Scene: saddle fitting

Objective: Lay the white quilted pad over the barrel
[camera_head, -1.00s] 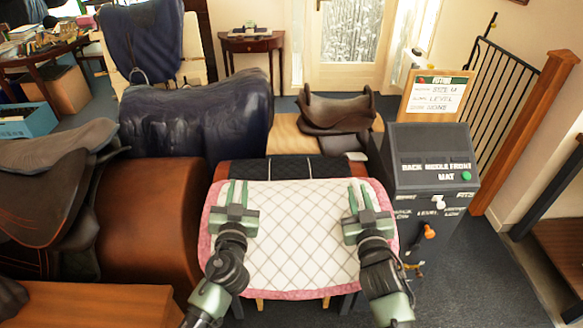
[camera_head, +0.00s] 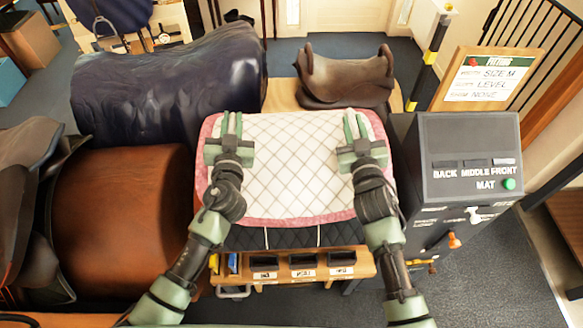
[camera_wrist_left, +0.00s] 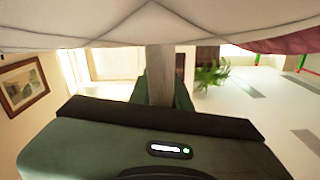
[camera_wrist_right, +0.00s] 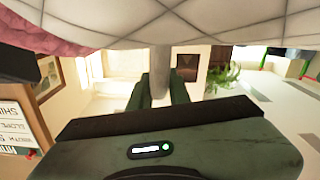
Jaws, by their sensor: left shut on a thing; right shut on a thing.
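The white quilted pad (camera_head: 290,165) with a pink border is spread between my grippers, roughly flat. My left gripper (camera_head: 232,124) is shut on its left part and my right gripper (camera_head: 355,127) on its right part. The pad also shows overhead in the left wrist view (camera_wrist_left: 90,22) and the right wrist view (camera_wrist_right: 215,15). A black quilted surface (camera_head: 270,238) shows below the pad's near edge. The pad hides what lies under it, so I cannot tell whether it touches. A large brown barrel-shaped form (camera_head: 125,215) stands at the left.
A dark box labelled MAT (camera_head: 465,150) stands close to the pad's right. A brown saddle (camera_head: 345,75) and a dark blue covered form (camera_head: 170,85) are behind. A wooden shelf with labelled slots (camera_head: 300,265) is in front. Dark saddles crowd the left edge.

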